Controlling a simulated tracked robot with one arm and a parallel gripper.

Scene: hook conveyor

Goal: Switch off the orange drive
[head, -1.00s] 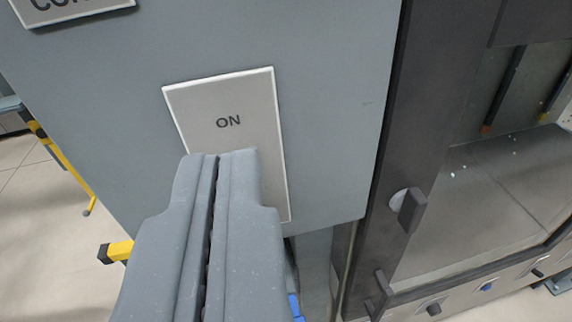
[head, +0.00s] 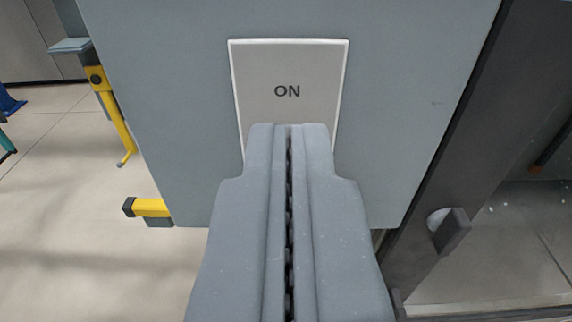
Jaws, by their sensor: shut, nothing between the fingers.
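A grey cabinet (head: 420,90) fills the middle of the head view. On its face is a pale plate with a white rim, the ON plate (head: 287,65), marked "ON". My gripper (head: 289,128) is shut and empty, its fingertips over the lower part of the ON plate. The fingers hide whatever is on that lower part. I cannot tell whether the fingertips touch the plate. No orange drive can be made out in this view.
A dark-framed enclosure with a dark handle (head: 452,232) stands at the right. A yellow bar with a black end (head: 150,207) juts out at the cabinet's lower left. A yellow stand (head: 112,110) is further left. Pale floor (head: 60,220) lies open at the left.

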